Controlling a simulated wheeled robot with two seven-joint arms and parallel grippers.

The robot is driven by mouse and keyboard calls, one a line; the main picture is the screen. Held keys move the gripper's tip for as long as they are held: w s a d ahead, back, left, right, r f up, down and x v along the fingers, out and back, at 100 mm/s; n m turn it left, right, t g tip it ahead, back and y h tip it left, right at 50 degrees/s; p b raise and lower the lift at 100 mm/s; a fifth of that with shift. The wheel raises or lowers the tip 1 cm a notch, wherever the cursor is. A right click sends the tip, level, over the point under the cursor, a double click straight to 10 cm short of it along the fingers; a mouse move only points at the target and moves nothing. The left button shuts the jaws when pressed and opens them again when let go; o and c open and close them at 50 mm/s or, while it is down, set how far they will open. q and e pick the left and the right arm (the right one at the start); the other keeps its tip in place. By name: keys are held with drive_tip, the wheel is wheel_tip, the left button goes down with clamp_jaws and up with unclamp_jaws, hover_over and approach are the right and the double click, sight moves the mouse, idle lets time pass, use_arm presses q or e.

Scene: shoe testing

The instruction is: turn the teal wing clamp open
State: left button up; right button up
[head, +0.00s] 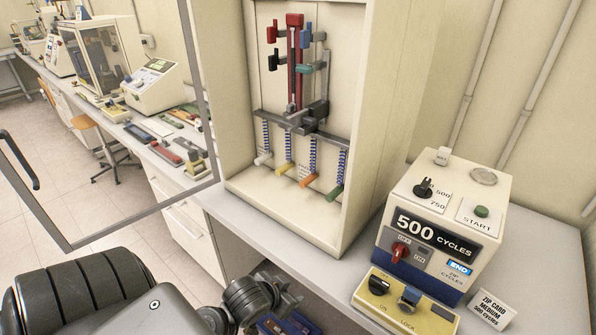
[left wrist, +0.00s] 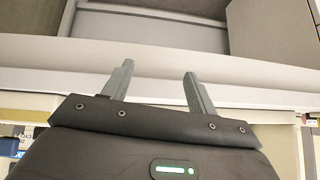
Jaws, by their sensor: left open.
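The teal wing clamp (head: 312,68) is in the head view, on the right side of the upright red zip fixture (head: 294,62) inside the cream cabinet. It is the lower of the two clamps on that side, below a blue one (head: 306,34). It is small here, so I cannot tell how far its wing is turned. My left gripper (head: 290,302) is low in front of the bench, well below and apart from the clamp. In the left wrist view its two grey fingers (left wrist: 158,88) are spread with nothing between them. The clamp does not show there.
A red clamp (head: 272,33) and a black clamp (head: 273,61) sit on the fixture's left. Spring-hung coloured pulls (head: 288,160) hang below. The cabinet's framed door (head: 130,215) stands open at left. A cycle counter (head: 445,225) and a yellow switch box (head: 405,303) stand at right.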

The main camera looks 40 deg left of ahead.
use_arm(q)
drive_tip(key=w+a+r+t, duration=0.5)
drive_tip(key=w+r, duration=0.3)
drive_tip(key=r, duration=0.5)
drive_tip(key=t, duration=0.9)
approach(301, 70)
drive_tip(key=shift+n, duration=0.4)
drive_tip(key=p+x, duration=0.6)
drive_tip(key=x, duration=0.2)
drive_tip(key=shift+w+r+p, duration=0.15)
drive_tip(key=shift+w+p, duration=0.15)
drive_tip(key=shift+w, duration=0.05)
drive_tip(key=c, duration=1)
